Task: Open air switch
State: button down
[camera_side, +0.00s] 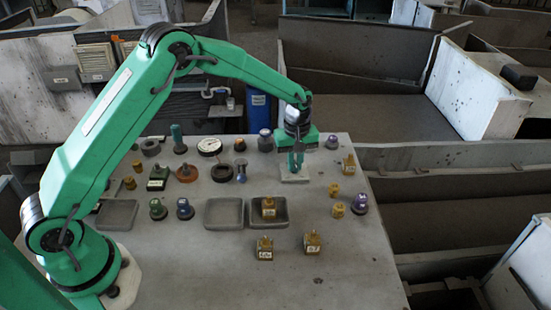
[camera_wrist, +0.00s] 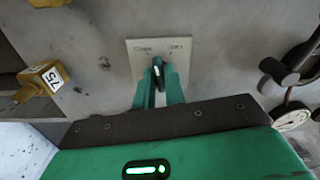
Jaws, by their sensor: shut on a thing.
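The air switch is a pale square plate (camera_wrist: 133,70) with a small dark knob (camera_wrist: 158,76) in its middle. Two small labels sit at its upper left and upper right, too blurred to read surely. The knob points nearly straight up in the wrist view, tilted slightly left. My gripper (camera_wrist: 160,88) is shut on the knob, with its green fingers on both sides of it. In the side view the plate (camera_side: 294,178) lies flat on the table, with my gripper (camera_side: 296,163) straight above it; the knob is hidden there by the fingers.
More yellow blocks (camera_side: 312,242) stand in front and to the right. A round dial (camera_side: 209,146) and several knobs stand behind left.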

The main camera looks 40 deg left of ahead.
jog(key=m, duration=0.4)
jog(key=shift+m, duration=0.3)
jog(key=shift+r+m, duration=0.1)
jog(key=shift+m, duration=2.2)
jog(key=c, duration=1.6)
grip_release()
jog(key=shift+o, duration=0.2)
